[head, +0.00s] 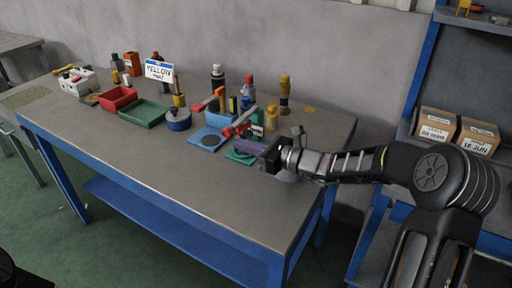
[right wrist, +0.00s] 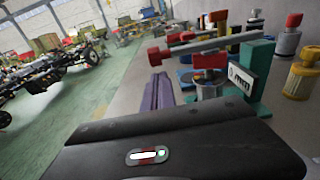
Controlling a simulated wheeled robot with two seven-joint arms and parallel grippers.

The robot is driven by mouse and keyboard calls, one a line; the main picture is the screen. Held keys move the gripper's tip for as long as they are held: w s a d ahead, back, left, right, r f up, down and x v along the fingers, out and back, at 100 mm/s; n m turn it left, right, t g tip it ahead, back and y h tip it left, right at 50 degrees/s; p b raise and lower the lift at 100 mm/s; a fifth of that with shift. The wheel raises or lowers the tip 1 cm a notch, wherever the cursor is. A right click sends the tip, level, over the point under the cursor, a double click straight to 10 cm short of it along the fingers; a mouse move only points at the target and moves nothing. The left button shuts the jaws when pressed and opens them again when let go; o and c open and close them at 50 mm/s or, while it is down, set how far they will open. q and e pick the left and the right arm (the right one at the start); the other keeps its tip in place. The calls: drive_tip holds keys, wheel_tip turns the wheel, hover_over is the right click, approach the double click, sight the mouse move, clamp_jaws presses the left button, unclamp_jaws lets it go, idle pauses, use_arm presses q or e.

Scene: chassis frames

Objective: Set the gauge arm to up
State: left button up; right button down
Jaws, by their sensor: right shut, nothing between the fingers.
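A teal fixture with an upright post stands near the table's right end. Its post shows in the right wrist view (right wrist: 255,68), with a white label. A grey arm with a red end block (right wrist: 157,56) reaches left from near the post's top, close to level; the red block also shows in the head view (head: 228,131). Under the arm is a round dark-and-metal part with a red top (right wrist: 210,61). My right gripper (head: 268,158) is shut and empty, just right of the fixture, beside a purple bar (right wrist: 158,92).
A blue fixture (head: 207,138) with a similar red-tipped arm (head: 199,107) stands left of the teal one. A yellow cylinder (head: 271,118) stands behind. Red (head: 118,98) and green (head: 143,112) trays lie farther left. The table's front (head: 190,185) is clear.

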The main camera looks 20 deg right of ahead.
use_arm(q)
drive_tip(key=shift+r, duration=0.15)
use_arm(e)
drive_tip(key=shift+x, duration=1.65)
use_arm(q)
drive_tip(key=shift+r, duration=0.1)
use_arm(e)
drive_tip(key=shift+r, duration=0.1)
